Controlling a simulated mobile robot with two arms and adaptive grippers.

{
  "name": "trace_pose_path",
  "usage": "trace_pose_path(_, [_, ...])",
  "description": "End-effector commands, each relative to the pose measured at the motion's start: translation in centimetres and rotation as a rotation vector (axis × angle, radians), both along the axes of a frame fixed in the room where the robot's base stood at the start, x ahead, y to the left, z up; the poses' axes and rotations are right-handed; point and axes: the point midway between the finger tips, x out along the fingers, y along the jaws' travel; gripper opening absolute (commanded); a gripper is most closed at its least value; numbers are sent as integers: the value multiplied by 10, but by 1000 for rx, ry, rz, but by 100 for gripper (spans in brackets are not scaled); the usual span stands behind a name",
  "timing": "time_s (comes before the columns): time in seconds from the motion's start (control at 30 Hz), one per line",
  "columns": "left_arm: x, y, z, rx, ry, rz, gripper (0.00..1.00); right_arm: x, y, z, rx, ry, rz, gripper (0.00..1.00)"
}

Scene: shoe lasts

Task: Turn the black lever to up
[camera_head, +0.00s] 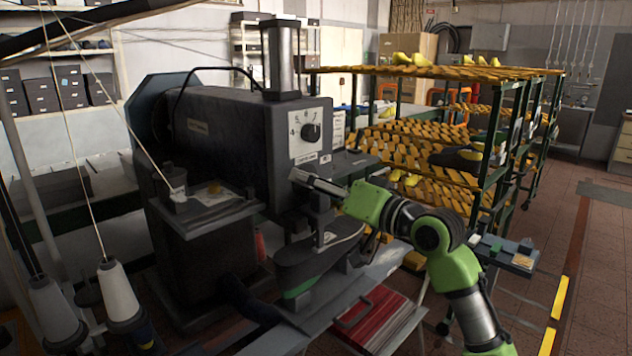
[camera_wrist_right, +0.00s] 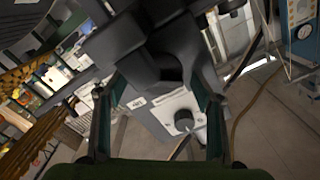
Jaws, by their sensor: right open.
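A black rotary knob (camera_head: 311,132) sits on a white numbered plate (camera_head: 309,140) on the front of the dark machine (camera_head: 230,130). It is the closest match I see to the black lever; its exact pointing is too small to tell. My right gripper (camera_head: 300,177) is just below the plate, apart from the knob. In the right wrist view, the open fingers (camera_wrist_right: 157,82) frame the machine front, with the knob (camera_wrist_right: 184,121) showing between them, nearer the right finger. Nothing is held. My left gripper is not in view.
A rack with orange slatted shelves (camera_head: 420,138) and yellow lasts stands behind my right arm. Thread cones (camera_head: 118,290) stand at the lower left. Floor is free at the right.

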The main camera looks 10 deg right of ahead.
Motion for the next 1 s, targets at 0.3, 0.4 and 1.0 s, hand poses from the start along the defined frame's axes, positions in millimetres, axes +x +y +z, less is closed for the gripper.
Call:
trace_pose_path(0.3, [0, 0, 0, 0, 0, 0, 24, 1, 1, 0, -1, -1, 0, 51])
trace_pose_path(0.4, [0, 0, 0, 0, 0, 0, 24, 1, 0, 0, -1, -1, 0, 25])
trace_pose_path(1.0, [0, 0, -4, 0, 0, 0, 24, 2, -1, -1, -126, -83, -3, 23])
